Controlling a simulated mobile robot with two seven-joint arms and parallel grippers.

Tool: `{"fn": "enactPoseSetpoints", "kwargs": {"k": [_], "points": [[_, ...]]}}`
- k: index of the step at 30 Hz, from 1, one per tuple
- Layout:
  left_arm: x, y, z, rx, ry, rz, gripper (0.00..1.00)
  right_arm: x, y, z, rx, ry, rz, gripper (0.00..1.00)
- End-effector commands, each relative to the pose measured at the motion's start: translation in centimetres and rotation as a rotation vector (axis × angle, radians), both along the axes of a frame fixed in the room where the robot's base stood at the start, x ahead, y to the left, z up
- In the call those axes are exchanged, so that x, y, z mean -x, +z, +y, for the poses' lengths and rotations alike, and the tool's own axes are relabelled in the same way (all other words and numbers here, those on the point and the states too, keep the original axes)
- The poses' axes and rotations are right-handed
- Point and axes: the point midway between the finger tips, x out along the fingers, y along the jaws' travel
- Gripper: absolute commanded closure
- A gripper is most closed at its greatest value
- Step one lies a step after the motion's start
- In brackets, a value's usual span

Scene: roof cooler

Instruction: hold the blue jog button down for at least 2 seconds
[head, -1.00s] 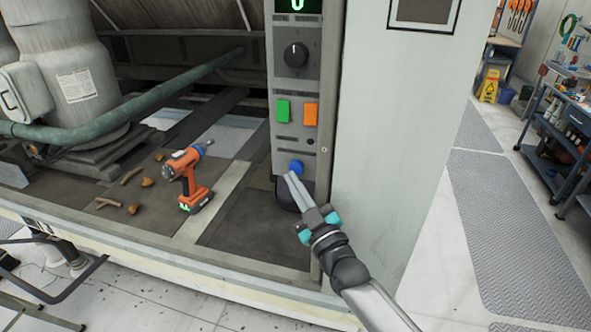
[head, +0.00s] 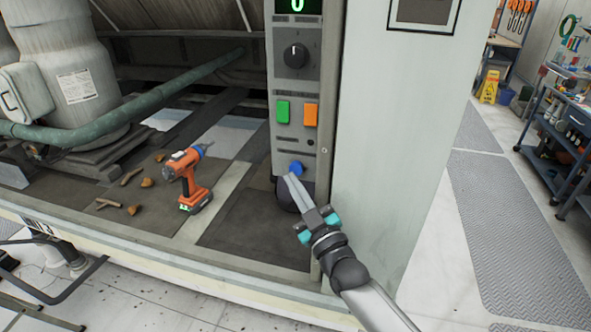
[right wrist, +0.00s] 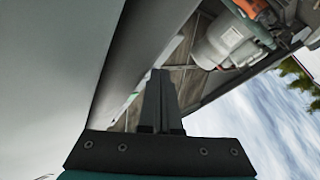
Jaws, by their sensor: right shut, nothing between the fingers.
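The blue jog button (head: 296,168) is low on the grey control panel (head: 283,147), below a green button (head: 283,111) and an orange button (head: 310,115). My right gripper (head: 290,178) is shut and empty. Its fingertips are just below the blue button in the head view; I cannot tell whether they touch it. In the right wrist view the closed fingers (right wrist: 159,100) point forward, and the button does not show there. My left gripper is not in view.
A dark knob (head: 296,55) and a green-lit display (head: 297,5) are higher on the panel. An orange drill (head: 188,180) stands on the cooler floor to the left, near small brown debris. A pale wall panel (head: 385,130) is close to the right of my arm.

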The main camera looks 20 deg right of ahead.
Motion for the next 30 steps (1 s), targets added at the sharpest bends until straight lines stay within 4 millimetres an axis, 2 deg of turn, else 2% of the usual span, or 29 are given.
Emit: {"fn": "enactPoseSetpoints", "kwargs": {"k": [20, 30], "points": [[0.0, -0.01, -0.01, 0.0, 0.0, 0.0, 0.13, -0.01, 0.01, -0.01, 0.0, 0.0, 0.0, 1.0], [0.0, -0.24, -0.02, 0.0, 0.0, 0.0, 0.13, -0.74, 0.0, -0.5, 0.001, 0.0, 0.0, 1.0]]}}
